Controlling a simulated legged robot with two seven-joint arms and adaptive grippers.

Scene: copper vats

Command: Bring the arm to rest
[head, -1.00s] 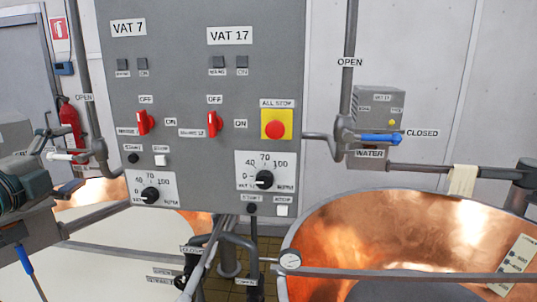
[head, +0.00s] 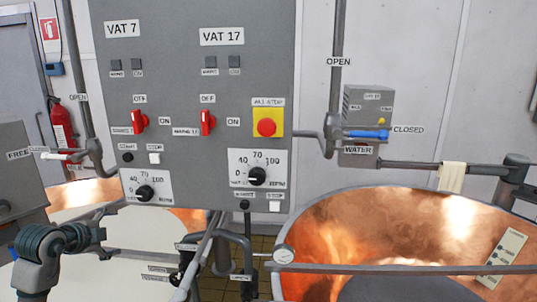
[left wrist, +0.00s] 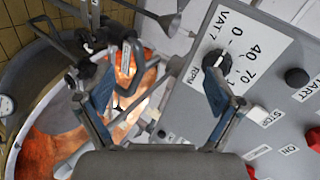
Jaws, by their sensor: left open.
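My left gripper (head: 115,231) is in the lower left of the head view, in front of the pale vat (head: 150,220) and below and left of the control panel (head: 185,75). In the left wrist view the two blue-padded fingers (left wrist: 148,70) stand wide apart with nothing between them. The VAT 7 dial (head: 145,193) is right of the gripper. In the left wrist view the dial (left wrist: 213,60) shows close to one fingertip; I cannot tell whether they touch. My right gripper is not in view.
The panel has red switches (head: 208,122) and a red ALL STOP button (head: 266,127). An open copper vat (head: 340,225) fills the lower right, with a bar (head: 400,269) across its front. A blue water handle (head: 368,134) sticks out at right. Pipes run below the panel.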

